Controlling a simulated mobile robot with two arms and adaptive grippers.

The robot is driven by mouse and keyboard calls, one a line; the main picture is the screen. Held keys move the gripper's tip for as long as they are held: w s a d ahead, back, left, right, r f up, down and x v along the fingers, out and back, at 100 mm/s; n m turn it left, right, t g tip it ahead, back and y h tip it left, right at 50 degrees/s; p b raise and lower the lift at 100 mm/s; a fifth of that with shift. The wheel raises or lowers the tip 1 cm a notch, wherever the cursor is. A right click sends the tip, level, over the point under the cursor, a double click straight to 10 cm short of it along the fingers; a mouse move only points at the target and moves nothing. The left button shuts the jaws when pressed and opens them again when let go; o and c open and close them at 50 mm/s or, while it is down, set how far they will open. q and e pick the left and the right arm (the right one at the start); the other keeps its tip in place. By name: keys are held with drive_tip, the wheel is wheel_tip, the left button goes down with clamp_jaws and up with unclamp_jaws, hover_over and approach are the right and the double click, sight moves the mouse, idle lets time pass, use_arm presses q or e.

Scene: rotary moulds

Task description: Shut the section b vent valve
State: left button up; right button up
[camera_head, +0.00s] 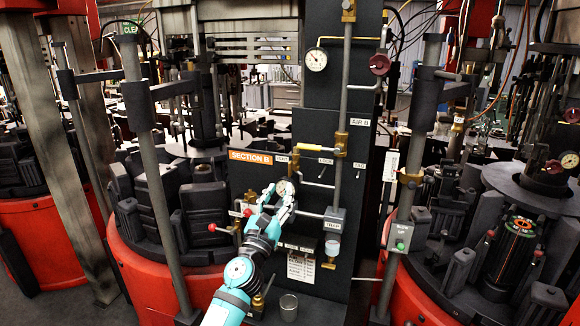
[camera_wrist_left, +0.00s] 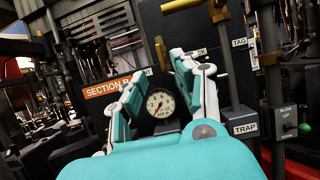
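The section B panel (camera_head: 275,120) is a dark upright board with an orange "SECTION B" sign (camera_head: 251,157). The sign also shows in the left wrist view (camera_wrist_left: 107,86). My left gripper (camera_head: 277,189) is in front of the panel, below and right of the sign. In the left wrist view its fingers (camera_wrist_left: 160,92) are apart, with a small round gauge (camera_wrist_left: 161,103) seen between them. A red-knobbed lever (camera_head: 212,227) is left of the gripper. Brass valve parts with a yellow handle (camera_head: 294,164) are just above it. I cannot read which label marks the vent valve. My right gripper is not in view.
A vertical pipe (camera_head: 343,100) runs down to a "TRAP" box (camera_head: 335,220) right of the gripper. A larger gauge (camera_head: 316,59) and dark red handwheel (camera_head: 380,65) are higher up. A grey cup (camera_head: 289,307) stands below. Red-based mould machines flank the panel.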

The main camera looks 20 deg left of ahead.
sight(289, 170)
use_arm(q)
drive_tip(key=b+x, duration=0.1)
drive_tip(key=x, duration=0.8)
drive_tip(key=shift+w+b, duration=0.1)
drive_tip(key=shift+b, duration=0.2)
drive_tip(key=shift+c, duration=0.4)
clamp_jaws()
